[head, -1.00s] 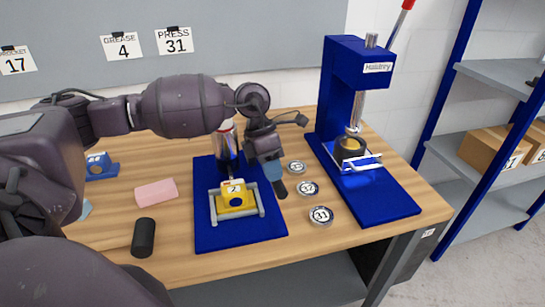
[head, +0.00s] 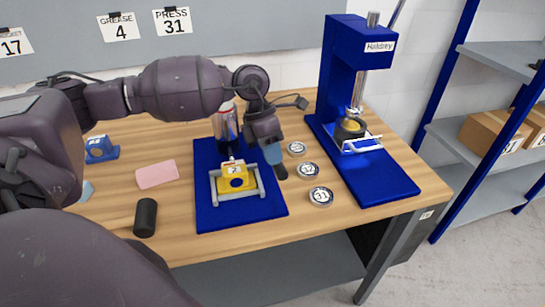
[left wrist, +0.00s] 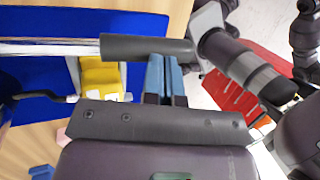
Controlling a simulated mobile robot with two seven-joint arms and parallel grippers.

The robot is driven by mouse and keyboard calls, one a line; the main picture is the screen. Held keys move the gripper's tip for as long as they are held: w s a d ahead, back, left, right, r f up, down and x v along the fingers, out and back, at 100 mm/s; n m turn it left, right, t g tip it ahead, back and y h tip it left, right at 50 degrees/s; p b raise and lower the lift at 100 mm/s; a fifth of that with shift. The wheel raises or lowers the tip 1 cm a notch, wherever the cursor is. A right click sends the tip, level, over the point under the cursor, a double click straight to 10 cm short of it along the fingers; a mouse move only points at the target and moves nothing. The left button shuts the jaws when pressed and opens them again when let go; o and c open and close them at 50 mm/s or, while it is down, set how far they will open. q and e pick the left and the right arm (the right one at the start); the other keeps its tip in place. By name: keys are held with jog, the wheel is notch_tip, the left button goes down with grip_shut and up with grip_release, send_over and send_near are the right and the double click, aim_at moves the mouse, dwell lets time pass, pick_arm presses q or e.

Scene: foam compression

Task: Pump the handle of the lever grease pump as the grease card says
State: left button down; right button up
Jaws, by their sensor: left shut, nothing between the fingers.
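The lever grease pump stands on a blue base plate (head: 212,218), with a yellow block (head: 238,183) inside a grey frame and a clear-and-red cylinder (head: 226,122) behind. A small tag on the block seems to read 2. The grease card (head: 117,27) on the back panel reads GREASE 4. My left gripper (head: 274,157), with blue fingers, is shut and empty at the plate's right side. In the left wrist view the shut fingertips (left wrist: 163,62) are right at a dark grey cylindrical handle grip (left wrist: 145,48); whether they touch is unclear.
A blue press (head: 343,75) stands at the right, with several numbered round tins (head: 320,196) between it and the pump. Shelves with boxes (head: 490,130) are at far right.

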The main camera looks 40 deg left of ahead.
pick_arm(q)
notch_tip(320, 180, up, 12)
jog(key=s+a, duration=0.1)
jog(key=a, duration=0.1)
jog(key=shift+s, duration=0.2)
pick_arm(e)
jog(key=shift+s+r, duration=0.1)
jog(key=shift+r, duration=0.4)
jog(key=shift+s+f, duration=0.1)
jog(key=shift+s, duration=0.05)
jog(key=shift+s+d+f, duration=0.1)
jog(key=shift+s+f, duration=0.25)
jog(key=shift+s, duration=0.1)
